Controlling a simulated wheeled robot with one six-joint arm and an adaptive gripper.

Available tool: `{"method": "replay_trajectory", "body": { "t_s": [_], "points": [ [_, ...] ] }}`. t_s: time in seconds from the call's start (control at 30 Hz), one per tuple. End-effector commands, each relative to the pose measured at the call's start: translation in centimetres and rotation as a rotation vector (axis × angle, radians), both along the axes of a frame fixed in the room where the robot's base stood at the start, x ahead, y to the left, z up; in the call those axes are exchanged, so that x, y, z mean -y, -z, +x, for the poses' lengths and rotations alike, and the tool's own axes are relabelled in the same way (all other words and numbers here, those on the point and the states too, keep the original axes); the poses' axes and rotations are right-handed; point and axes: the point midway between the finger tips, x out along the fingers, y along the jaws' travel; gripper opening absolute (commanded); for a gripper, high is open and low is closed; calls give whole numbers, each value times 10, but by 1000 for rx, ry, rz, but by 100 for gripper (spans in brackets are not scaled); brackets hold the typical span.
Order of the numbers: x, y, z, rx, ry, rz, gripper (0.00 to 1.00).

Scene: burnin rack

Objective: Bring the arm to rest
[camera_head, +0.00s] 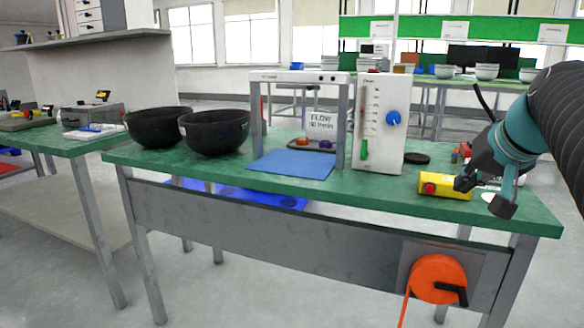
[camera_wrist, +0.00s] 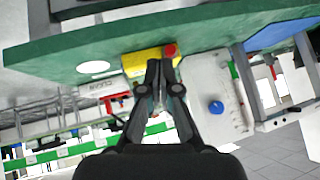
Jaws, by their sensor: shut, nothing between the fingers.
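That view is upside down. The yellow box (camera_wrist: 143,62) lies behind the fingers there, and they partly hide it. I cannot tell whether the fingers touch it. My arm comes in from the right edge of the head view.
A white panel (camera_head: 382,125) with a blue knob stands left of the yellow box. A blue mat (camera_head: 292,164) and two black bowls (camera_head: 214,132) are farther left. An orange reel (camera_head: 437,279) hangs on the bench front. The floor before the bench is clear.

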Motion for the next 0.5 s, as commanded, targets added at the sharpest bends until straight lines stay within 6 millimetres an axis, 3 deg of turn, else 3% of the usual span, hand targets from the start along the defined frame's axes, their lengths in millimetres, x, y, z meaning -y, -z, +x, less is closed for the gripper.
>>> {"method": "replay_trajectory", "body": {
  "t_s": [0.03,0.2,0.4,0.5],
  "points": [
    [-28,14,-9,-28,-37,-7,0],
    [-93,72,-45,-119,-128,-44,0],
    [-147,142,-100,-205,-245,-114,0],
    [-162,171,-123,-233,-293,-148,0]
  ]
}}
